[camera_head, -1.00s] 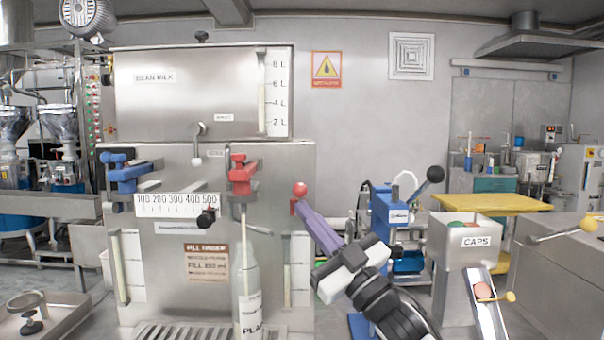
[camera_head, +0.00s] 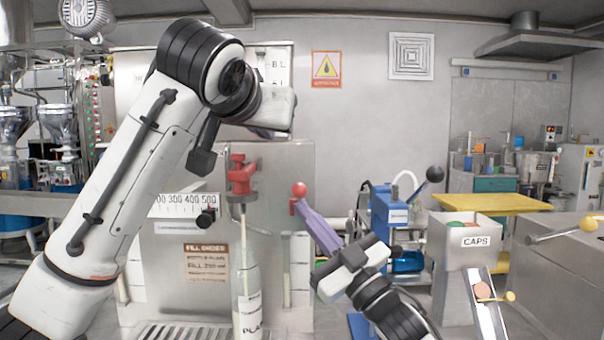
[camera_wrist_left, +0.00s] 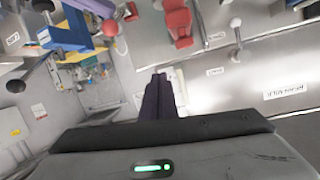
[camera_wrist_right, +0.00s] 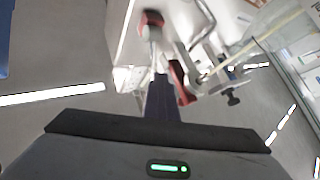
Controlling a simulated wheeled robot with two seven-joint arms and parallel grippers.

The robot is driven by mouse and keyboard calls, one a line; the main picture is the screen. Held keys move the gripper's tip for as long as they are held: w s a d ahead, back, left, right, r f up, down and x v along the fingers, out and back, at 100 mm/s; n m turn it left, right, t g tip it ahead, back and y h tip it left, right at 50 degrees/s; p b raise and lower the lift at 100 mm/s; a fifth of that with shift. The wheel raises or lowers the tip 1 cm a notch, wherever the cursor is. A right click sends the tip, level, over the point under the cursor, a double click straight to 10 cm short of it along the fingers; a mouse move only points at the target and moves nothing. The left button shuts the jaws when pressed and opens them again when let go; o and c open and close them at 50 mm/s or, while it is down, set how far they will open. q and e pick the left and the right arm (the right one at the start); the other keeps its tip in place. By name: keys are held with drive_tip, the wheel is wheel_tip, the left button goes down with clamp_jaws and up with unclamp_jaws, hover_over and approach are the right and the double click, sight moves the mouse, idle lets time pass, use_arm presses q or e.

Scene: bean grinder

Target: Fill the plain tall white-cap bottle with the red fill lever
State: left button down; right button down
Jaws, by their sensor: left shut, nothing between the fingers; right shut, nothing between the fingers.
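The red fill lever and its valve (camera_head: 241,175) are on the front of the steel filling machine; they also show in the left wrist view (camera_wrist_left: 178,22). A clear tall bottle (camera_head: 247,300) labelled "PLA…" stands upright under the red valve, with a pale stream or tube running down into its neck. Its fill level is hard to tell. My right gripper (camera_head: 302,208) is shut and empty, its purple fingertips beside a red ball knob (camera_head: 299,189); contact is unclear. My left gripper (camera_head: 264,132) is shut and empty, above and just right of the red valve.
My left arm hides the blue valve and most of the bean milk tank. A printed scale (camera_head: 182,204) and a fill order sign (camera_head: 206,263) are on the machine. Right are a blue press (camera_head: 390,215), a caps bin (camera_head: 466,232) and a yellow table (camera_head: 490,203).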

use_arm(q)
drive_tip(key=s+d+g, duration=0.1)
drive_tip(key=s+d, duration=0.4)
drive_tip(key=d, duration=0.1)
hover_over(302, 187)
drive_tip(key=w, duration=0.3)
wheel_tip(302, 187, down, 5)
drive_tip(key=shift+s+f+n+y, duration=0.3)
drive_tip(key=shift+s+f+y, duration=0.1)
drive_tip(key=shift+s+f, duration=1)
drive_tip(key=shift+s, duration=0.1)
